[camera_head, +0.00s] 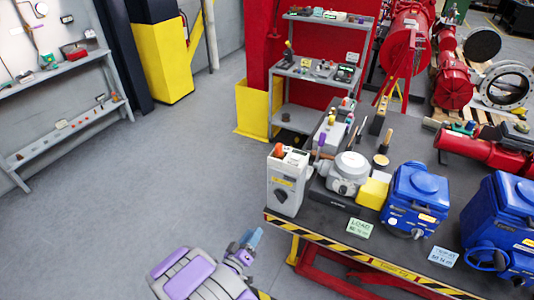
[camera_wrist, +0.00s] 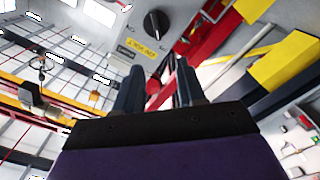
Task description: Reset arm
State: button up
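My gripper (camera_head: 252,238) is in front of the table's left front corner, low in the head view, with my arm's grey and purple links behind it. In the wrist view my gripper (camera_wrist: 158,76) shows two dark fingers standing apart with nothing between them. A grey control box (camera_head: 285,180) with a black knob and an orange item on top stands at the table's left end. The same control box (camera_wrist: 135,35) shows beyond the fingertips in the wrist view, apart from them, with its knob and yellow label.
The table (camera_head: 380,275) has a yellow-black striped edge and holds a grey actuator (camera_head: 349,172), a yellow block (camera_head: 373,192), and blue actuators (camera_head: 415,195). A grey shelf rack (camera_head: 302,118) stands behind. Open grey floor (camera_head: 150,180) lies left of the table.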

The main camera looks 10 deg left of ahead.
jog(key=w+a+r+m+g+y+b, duration=0.3)
jog(key=w+a+r+g+y, duration=0.1)
jog(key=w+g+y, duration=0.2)
jog(key=s+d+r+g+y+b, duration=0.2)
jog(key=s+d+r+g+y, duration=0.25)
jog(key=r, duration=0.45)
jog(key=s+d+r+g+h+b, duration=0.1)
jog(key=s+d+r+g, duration=0.1)
jog(key=s+d, duration=0.6)
jog(key=s+d+r+m+g+h+b, duration=0.1)
jog(key=s+d+r+g+h, duration=0.1)
jog(key=s+d, duration=0.7)
jog(key=s+d+r+g+h+b, duration=0.1)
jog(key=s+d+r+g, duration=0.2)
jog(key=s+d, duration=0.5)
jog(key=s+g, duration=0.1)
jog(key=s, duration=0.9)
jog(key=shift+d+m+b, duration=0.35)
jog(key=shift+m, duration=0.05)
